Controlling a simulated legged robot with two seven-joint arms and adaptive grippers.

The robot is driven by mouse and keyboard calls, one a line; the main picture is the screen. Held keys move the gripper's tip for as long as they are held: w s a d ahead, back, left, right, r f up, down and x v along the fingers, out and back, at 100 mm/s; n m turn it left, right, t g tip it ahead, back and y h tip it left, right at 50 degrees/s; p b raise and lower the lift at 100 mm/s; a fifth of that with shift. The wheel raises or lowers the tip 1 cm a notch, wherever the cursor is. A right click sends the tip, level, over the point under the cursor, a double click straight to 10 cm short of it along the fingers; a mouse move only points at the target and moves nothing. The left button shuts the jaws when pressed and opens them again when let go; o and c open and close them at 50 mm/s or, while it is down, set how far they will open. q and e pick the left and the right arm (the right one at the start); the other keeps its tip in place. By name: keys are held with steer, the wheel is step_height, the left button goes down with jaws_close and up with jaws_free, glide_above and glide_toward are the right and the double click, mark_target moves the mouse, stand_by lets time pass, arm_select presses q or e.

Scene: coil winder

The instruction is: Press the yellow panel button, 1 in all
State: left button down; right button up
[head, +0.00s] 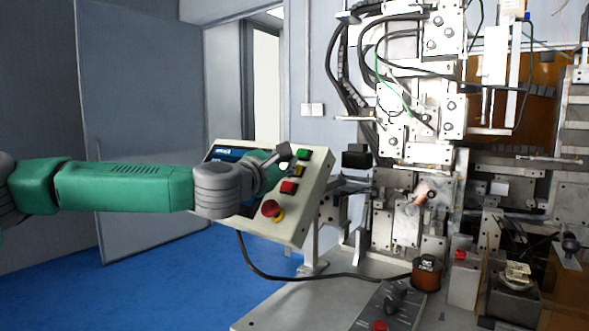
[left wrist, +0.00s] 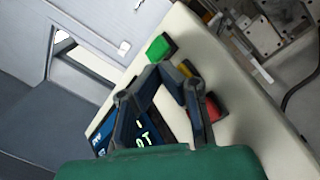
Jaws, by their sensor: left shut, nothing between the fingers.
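The yellow button (head: 299,170) sits on a tilted cream control panel (head: 318,185), between a green button (head: 303,154) and a red button (head: 289,187). My left gripper (head: 284,156) is shut and empty, in front of the panel close to these buttons. In the left wrist view the yellow button (left wrist: 184,68) shows just beside the gripper's fingers (left wrist: 170,74), which partly cover it. The green button (left wrist: 160,47) lies above the fingers and the red button (left wrist: 210,108) to the lower right. I cannot tell whether the fingers touch the panel. My right gripper is not in view.
A red emergency knob (head: 271,209) with a yellow collar sits low on the panel. A dark blue screen (head: 226,155) is partly behind my left arm. The coil winding machine (head: 415,120) stands to the right on a grey bench (head: 300,313). A black cable hangs below the panel.

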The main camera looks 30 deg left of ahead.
arm_select(q)
steer(key=shift+s, duration=0.1)
steer(key=s+r+p, duration=0.1)
steer(key=s, duration=0.1)
steer(key=s+r+p, duration=0.1)
steer(key=r, duration=0.1)
steer(key=shift+s+a+r+p, duration=0.2)
steer(key=shift+s+p, duration=0.1)
steer(key=shift+s, duration=0.1)
